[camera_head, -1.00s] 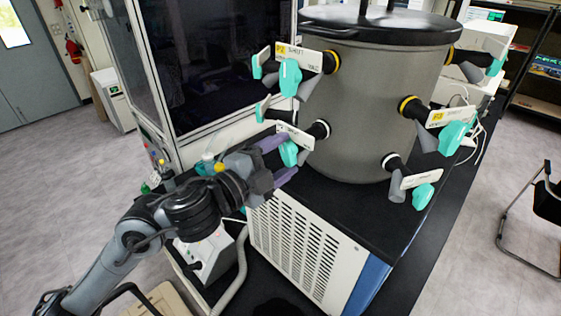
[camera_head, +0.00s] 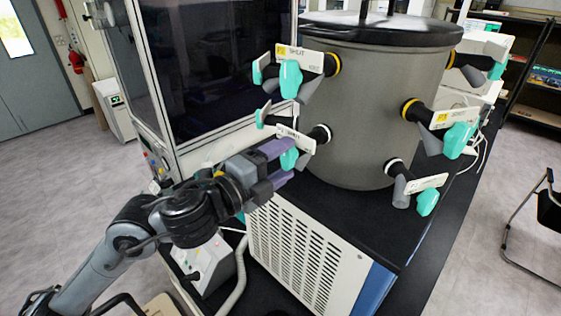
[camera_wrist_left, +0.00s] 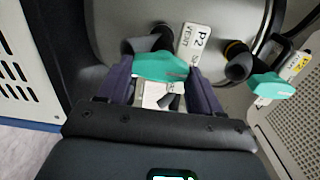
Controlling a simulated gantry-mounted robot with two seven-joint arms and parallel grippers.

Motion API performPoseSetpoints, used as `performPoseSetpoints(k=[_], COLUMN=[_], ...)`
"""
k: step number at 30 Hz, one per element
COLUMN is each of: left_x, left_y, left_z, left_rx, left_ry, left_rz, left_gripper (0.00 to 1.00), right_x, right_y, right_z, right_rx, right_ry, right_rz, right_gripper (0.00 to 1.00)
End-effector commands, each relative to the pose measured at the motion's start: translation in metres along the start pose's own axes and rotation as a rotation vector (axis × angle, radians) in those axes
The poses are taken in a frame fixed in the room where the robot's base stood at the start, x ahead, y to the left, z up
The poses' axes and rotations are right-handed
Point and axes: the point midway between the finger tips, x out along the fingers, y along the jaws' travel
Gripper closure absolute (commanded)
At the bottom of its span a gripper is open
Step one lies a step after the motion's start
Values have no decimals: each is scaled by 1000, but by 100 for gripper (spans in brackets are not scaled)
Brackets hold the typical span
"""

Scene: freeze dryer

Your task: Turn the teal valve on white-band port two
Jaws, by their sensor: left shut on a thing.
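The teal valve (camera_head: 289,160) is on the lower left white-band port (camera_head: 321,134) of the grey drum. My left gripper (camera_head: 284,160) is shut on this valve, one purple finger on each side of it. In the left wrist view the valve (camera_wrist_left: 160,67) lies between the two fingers, its handle running across the gap. A label plate (camera_wrist_left: 192,42) reading P2 stands just beyond it. The fingers partly hide the valve in the head view. My right gripper is not in view.
A yellow-band port with another teal valve (camera_head: 290,79) sits just above. More teal valves (camera_head: 458,139) are on the drum's right side. The drum (camera_head: 365,110) stands on a black bench top. A glass-fronted cabinet (camera_head: 215,65) stands behind to the left.

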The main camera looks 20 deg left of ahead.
Motion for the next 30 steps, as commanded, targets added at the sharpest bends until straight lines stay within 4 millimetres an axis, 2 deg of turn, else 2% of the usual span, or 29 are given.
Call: performPoseSetpoints(k=[3, 4, 9, 20, 25, 30], left_x=[0, 0, 0, -4, -21, -51], left_y=[0, 0, 0, 0, 1, 2], left_z=[0, 0, 0, 0, 1, 1], left_rx=[0, 0, -1, -1, 2, 5], left_ry=[0, 0, 0, 0, -1, -1], left_rz=[0, 0, 0, 0, 0, 2], left_gripper=[66, 34, 10, 10, 10, 10], right_x=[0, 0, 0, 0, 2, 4], right_y=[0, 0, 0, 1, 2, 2], right_z=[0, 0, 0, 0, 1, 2], right_rx=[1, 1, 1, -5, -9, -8], right_ry=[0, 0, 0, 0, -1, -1], right_rz=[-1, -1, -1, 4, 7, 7], right_gripper=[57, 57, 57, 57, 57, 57])
